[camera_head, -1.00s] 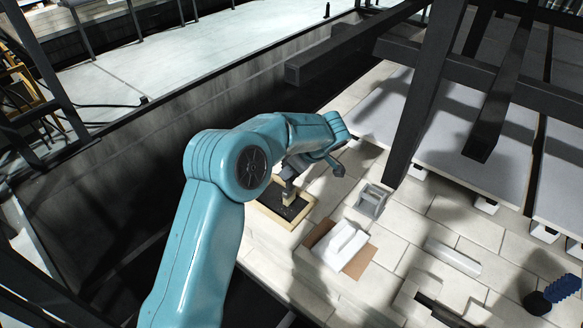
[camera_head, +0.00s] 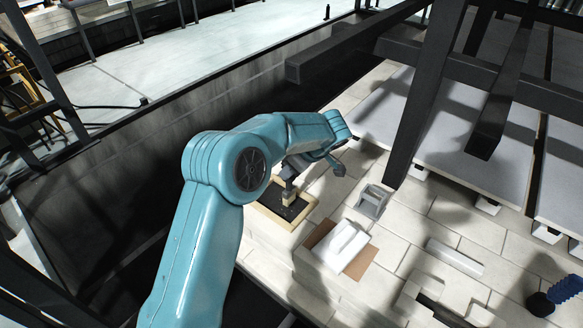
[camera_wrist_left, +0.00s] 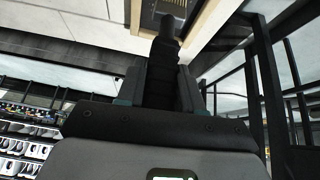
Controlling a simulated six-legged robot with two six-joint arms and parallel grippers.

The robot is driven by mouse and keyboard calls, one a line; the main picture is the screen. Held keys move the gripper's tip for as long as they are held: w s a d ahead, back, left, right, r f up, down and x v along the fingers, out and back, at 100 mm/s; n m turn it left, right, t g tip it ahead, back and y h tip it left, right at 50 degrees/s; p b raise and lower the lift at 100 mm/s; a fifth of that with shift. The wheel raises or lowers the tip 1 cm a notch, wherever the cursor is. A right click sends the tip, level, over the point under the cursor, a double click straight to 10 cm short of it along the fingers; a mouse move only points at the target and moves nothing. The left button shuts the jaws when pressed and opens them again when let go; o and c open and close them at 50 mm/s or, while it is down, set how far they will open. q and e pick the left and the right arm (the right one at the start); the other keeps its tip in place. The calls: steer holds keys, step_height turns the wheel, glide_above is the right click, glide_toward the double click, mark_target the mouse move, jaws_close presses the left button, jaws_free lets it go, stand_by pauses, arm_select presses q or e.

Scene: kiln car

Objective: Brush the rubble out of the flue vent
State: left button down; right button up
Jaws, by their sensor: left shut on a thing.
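The flue vent (camera_head: 262,214) is a dark opening in a pale, squared frame on the brick deck. My left gripper (camera_head: 291,174) is over it, shut on a brush (camera_head: 287,198) whose pale lower end is down at the dark opening. In the left wrist view, a dark handle (camera_wrist_left: 166,38) stands between the two fingers (camera_wrist_left: 160,88), with part of the pale frame (camera_wrist_left: 211,22) beyond. Rubble cannot be made out clearly in the dark opening. Whether the brush's tip touches anything cannot be told. My right gripper is not in view.
A white block (camera_head: 342,243) lies on a brown board (camera_head: 359,264) near the vent. A grey box (camera_head: 373,201) stands behind it. A dark post (camera_head: 425,105) rises nearby. A blue bristled thing (camera_head: 563,289) lies far right. A drop-off runs along the deck's left side.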

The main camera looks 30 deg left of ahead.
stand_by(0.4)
arm_select(q)
steer(key=a+b, duration=0.1)
steer(key=a, duration=0.2)
steer(key=shift+s+a+b, duration=0.15)
steer(key=shift+a+b, duration=0.2)
steer(key=shift+f+b, duration=0.9)
steer(key=shift+b, duration=0.05)
stand_by(1.3)
